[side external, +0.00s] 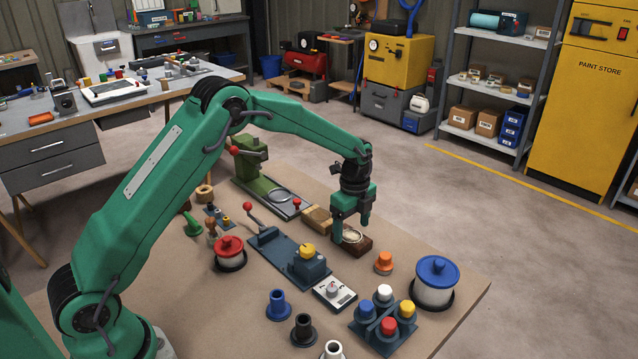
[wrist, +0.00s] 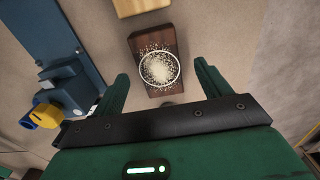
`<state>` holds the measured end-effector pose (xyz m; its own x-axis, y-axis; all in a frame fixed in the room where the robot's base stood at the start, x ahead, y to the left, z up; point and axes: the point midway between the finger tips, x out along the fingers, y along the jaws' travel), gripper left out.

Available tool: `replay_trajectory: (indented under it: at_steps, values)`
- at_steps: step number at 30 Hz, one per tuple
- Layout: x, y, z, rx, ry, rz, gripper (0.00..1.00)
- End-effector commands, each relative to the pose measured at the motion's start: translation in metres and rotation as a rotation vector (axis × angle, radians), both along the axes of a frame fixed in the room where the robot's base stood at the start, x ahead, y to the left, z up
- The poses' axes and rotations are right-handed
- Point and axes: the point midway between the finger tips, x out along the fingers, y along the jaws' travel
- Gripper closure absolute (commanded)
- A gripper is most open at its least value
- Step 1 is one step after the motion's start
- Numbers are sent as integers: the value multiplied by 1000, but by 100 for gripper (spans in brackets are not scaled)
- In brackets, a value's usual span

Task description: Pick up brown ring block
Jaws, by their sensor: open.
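The brown ring block (side external: 357,248) is a dark brown wooden block with a pale ring and a speckled light patch on its top. It lies on the table below my gripper in the side view. In the wrist view the block (wrist: 146,42) lies ahead of and partly between my fingertips. My gripper (side external: 351,232) points down, open, with its fingers close to the block and nothing held. In the wrist view my gripper (wrist: 162,72) shows a finger on each side, with bare table between the fingers and the block. I cannot tell the exact height of the fingertips above the table.
A lighter wooden block (side external: 316,220) lies just left of the brown block. A blue fixture with a yellow knob (side external: 308,251) is near on the front left. An orange knob (side external: 383,263) and a blue-lidded pot (side external: 437,284) stand to the right.

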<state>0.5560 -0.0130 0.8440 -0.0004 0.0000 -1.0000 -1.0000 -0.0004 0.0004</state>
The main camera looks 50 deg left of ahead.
Motion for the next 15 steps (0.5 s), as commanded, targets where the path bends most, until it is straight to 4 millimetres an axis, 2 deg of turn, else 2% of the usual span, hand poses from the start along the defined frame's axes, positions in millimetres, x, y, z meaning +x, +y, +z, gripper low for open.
replay_trajectory:
  at_steps: [6,15]
  values:
    - [-2,0,-25,0,1,0,24]
    - [-1,0,-30,0,0,0,24]
